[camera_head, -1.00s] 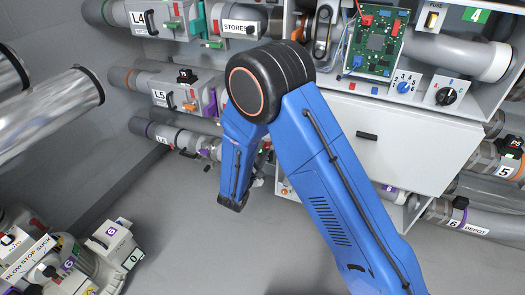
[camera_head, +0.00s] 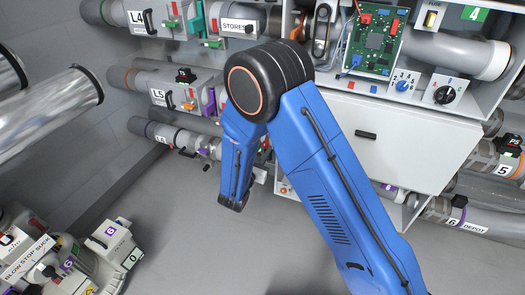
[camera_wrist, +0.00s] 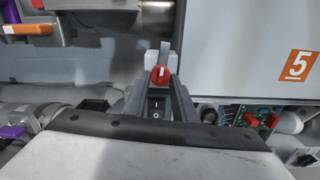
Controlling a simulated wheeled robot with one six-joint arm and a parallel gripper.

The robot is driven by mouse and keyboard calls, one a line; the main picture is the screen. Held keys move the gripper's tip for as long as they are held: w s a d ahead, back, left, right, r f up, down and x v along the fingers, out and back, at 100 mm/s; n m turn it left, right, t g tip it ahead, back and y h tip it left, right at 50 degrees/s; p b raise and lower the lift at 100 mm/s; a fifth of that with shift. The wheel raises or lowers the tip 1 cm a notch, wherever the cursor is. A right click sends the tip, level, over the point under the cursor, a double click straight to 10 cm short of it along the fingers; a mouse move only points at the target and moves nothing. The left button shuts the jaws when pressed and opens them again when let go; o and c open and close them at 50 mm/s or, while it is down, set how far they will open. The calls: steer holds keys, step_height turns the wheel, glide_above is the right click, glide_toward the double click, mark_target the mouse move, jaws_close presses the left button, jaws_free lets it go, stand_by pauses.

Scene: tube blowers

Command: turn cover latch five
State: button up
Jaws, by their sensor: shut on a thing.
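The cover latch (camera_wrist: 161,75) shows in the wrist view as a red round knob with a pale mark and a grey bar standing up from it. It sits at the left edge of a pale panel (camera_wrist: 235,60) that carries an orange label with a 5 (camera_wrist: 299,66). My gripper (camera_wrist: 161,82) is shut on the latch, its two grey fingers on either side of the knob. The fingertips partly hide the latch's sides. In the head view my blue arm hides the gripper and the latch.
A black rocker switch (camera_wrist: 156,106) shows between my fingers, below the knob. An orange handle (camera_wrist: 28,29) and grey pipework lie to the left in the wrist view. Open floor (camera_head: 180,250) lies below.

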steer(key=shift+n, duration=0.6)
steer(key=o, duration=1)
steer(key=shift+s, duration=0.1)
steer(key=v, duration=1.7)
steer(key=shift+s, duration=0.15)
steer(key=shift+a, duration=0.1)
